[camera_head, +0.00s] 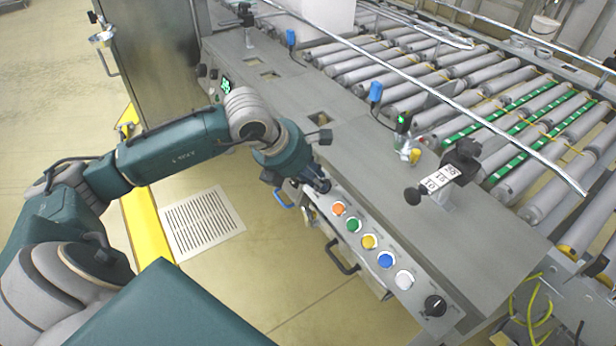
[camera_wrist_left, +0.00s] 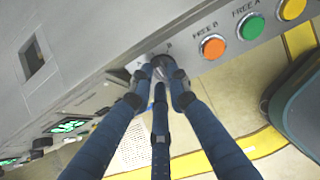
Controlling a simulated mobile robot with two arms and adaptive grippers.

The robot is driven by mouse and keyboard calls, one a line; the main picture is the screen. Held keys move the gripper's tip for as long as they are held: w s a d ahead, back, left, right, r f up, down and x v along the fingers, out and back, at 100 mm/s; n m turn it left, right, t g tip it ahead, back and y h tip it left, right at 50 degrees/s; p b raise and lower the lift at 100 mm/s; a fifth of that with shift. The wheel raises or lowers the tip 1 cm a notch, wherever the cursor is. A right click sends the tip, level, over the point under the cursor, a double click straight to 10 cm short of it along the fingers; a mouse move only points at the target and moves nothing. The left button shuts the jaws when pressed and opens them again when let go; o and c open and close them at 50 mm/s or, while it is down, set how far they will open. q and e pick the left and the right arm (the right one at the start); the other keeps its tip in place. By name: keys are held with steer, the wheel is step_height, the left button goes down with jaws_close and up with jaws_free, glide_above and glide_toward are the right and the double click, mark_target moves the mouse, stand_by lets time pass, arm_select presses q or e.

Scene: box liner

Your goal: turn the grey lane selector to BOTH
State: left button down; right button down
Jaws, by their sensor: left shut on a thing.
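The grey lane selector (camera_wrist_left: 161,66) is at the end of the button row, beside the orange button, and shows only in part in the left wrist view. My left gripper (camera_wrist_left: 163,76) is shut on it with blue fingers on both sides. In the head view my left gripper (camera_head: 318,187) reaches to the left end of the button panel and hides the selector. My right gripper is not in view.
Orange (camera_head: 338,208), green (camera_head: 353,225), yellow (camera_head: 369,242), blue (camera_head: 385,260) and white (camera_head: 404,279) buttons line the panel, with a black knob (camera_head: 434,305) at its right end. A black-knobbed lever (camera_head: 413,196) stands on the grey top. The roller conveyor (camera_head: 450,90) lies behind.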

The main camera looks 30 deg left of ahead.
arm_select(q)
steer(key=shift+a, duration=0.35)
steer(key=c, duration=1.7)
jaws_free()
steer(key=shift+o, duration=0.2)
steer(key=shift+s+a, duration=0.1)
steer(key=shift+s+r, duration=0.15)
steer(key=shift+r, duration=0.15)
steer(key=v, duration=1.1)
steer(key=shift+s+a+r, duration=0.2)
steer(key=shift+s+a, duration=0.05)
steer(key=shift+a, duration=0.15)
